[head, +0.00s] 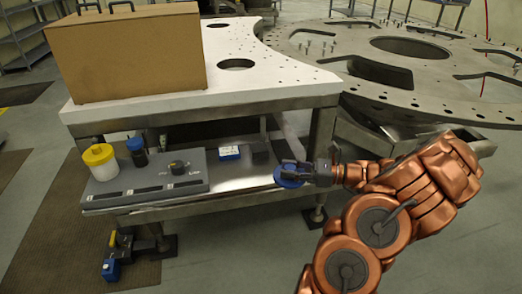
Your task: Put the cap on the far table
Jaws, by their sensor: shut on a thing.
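A round blue cap (289,180) is at the end of my arm, right of the lower shelf's items. My gripper (296,173) is shut on it, and its dark fingers hide part of the cap. The cap appears to be in front of the metal table's lower shelf; whether it touches the shelf edge I cannot tell. A white-topped table (285,75) stands above that shelf. I cannot tell from this view alone whether it is the far table.
A cardboard-brown case (130,55) stands on the white top. Below, a grey tray (150,182) holds a yellow-lidded jar (100,162) and a blue-topped bottle (137,152). A small blue-and-white box (229,153) lies nearby. A large perforated metal plate (455,75) fills the back right.

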